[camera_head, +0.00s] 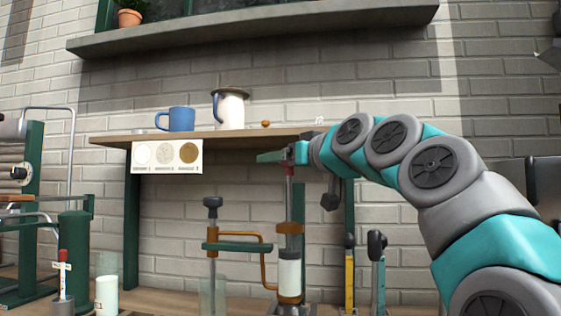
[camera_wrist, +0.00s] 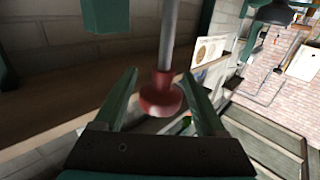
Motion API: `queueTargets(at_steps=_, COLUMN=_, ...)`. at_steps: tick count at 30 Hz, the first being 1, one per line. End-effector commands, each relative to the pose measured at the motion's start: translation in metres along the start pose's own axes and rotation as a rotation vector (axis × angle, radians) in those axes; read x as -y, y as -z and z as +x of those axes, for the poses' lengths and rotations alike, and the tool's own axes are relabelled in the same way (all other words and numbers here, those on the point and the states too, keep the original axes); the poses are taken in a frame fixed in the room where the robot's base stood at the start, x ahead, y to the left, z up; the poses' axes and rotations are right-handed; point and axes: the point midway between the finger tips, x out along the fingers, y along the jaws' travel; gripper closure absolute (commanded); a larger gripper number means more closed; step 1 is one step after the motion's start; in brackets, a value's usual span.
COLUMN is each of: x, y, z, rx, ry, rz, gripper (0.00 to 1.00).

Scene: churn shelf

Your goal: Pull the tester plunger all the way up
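The tester is an upright tube with white contents (camera_head: 289,275) and a brown collar, standing on the bench. A thin rod with a red knob (camera_head: 290,170) rises from it toward the shelf edge. In the wrist view the red knob (camera_wrist: 160,94) sits on a grey rod (camera_wrist: 170,35), between the two fingers. My gripper (camera_head: 282,154) is at the knob's height. In the wrist view its fingers (camera_wrist: 160,76) stand apart, with a small gap showing on each side of the knob.
The wooden shelf (camera_head: 230,137) with a blue mug (camera_head: 177,119) and a white jug (camera_head: 231,110) lies behind and left of my gripper. Upright tools (camera_head: 376,250) stand to the right.

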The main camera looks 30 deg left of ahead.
Motion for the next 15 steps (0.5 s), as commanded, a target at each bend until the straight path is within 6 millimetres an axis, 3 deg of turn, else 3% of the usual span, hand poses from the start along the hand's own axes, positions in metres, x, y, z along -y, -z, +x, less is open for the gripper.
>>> queueTargets(at_steps=15, x=0.0, y=-0.002, z=-0.01, rx=0.002, ry=0.0, rz=0.0, gripper=0.24)
